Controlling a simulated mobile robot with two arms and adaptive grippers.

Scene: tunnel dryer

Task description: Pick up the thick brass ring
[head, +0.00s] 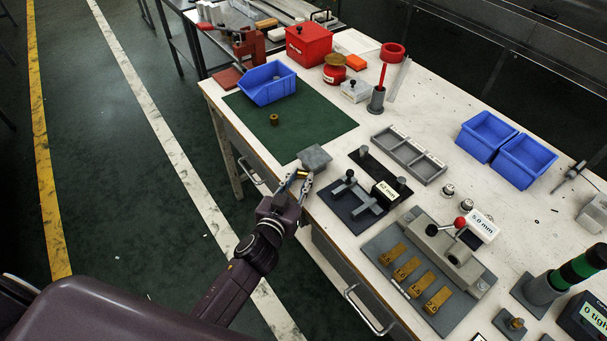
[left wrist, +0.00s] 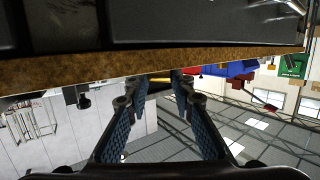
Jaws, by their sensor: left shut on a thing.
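My left gripper (head: 299,179) is shut on a small brass ring (head: 300,173), of which only a thin sliver shows between the fingertips. It holds the piece at the front edge of the white bench, close to a grey block (head: 314,158). In the left wrist view the brass ring (left wrist: 160,82) shows as a small yellow bit between the two fingertips; its thickness cannot be told. Another brass ring (head: 274,119), short and thick-looking, stands on the green mat (head: 318,122). My right gripper is not in view.
A blue bin (head: 268,84) stands at the mat's far left corner. A dark fixture with a "42 mm" label (head: 384,191) and a grey plate with several brass tags (head: 437,300) lie to the right. Two blue bins stand farther back. The mat's right half is clear.

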